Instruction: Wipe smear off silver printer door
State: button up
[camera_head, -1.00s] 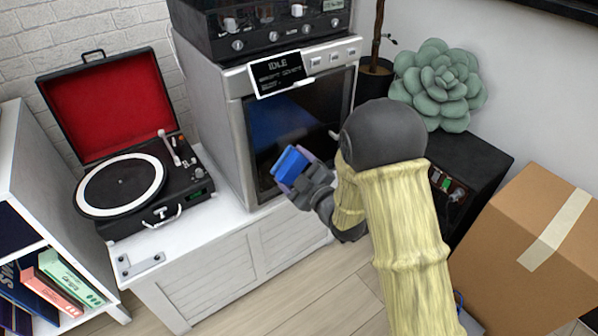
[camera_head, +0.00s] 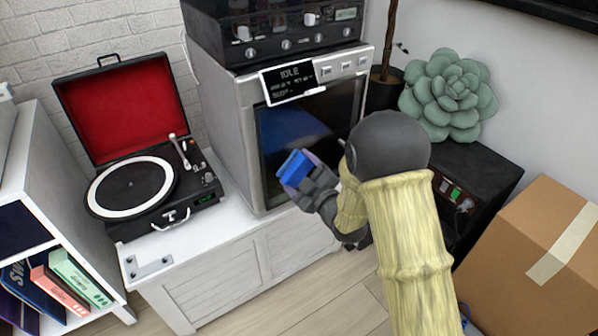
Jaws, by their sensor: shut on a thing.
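The silver printer (camera_head: 232,130) stands on a white cabinet, with a dark glass door (camera_head: 285,135) on its front. A faint pale smudge shows on the glass near its middle (camera_head: 312,140); I cannot tell if it is the smear or a reflection. My gripper (camera_head: 303,178) is shut on a blue block-like thing, perhaps a sponge (camera_head: 293,167), in front of the lower part of the door. I cannot tell whether the blue thing touches the glass. My arm hides the door's lower right part.
An open record player (camera_head: 150,200) sits on the white cabinet (camera_head: 215,285) to the left. A black appliance (camera_head: 275,48) rests on top of the printer. A green succulent (camera_head: 447,95), a black box (camera_head: 485,170) and a cardboard box (camera_head: 530,250) are at right.

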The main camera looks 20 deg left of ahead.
jog(key=shift+x, duration=0.95)
jog(key=shift+w+d+b, duration=0.35)
jog(key=shift+w+d, duration=0.95)
jog(key=shift+w, duration=0.1)
jog(key=shift+a, duration=0.15)
jog(key=shift+s+a+b, duration=0.8)
jog(key=shift+s+a, duration=0.5)
jog(key=shift+s, duration=0.15)
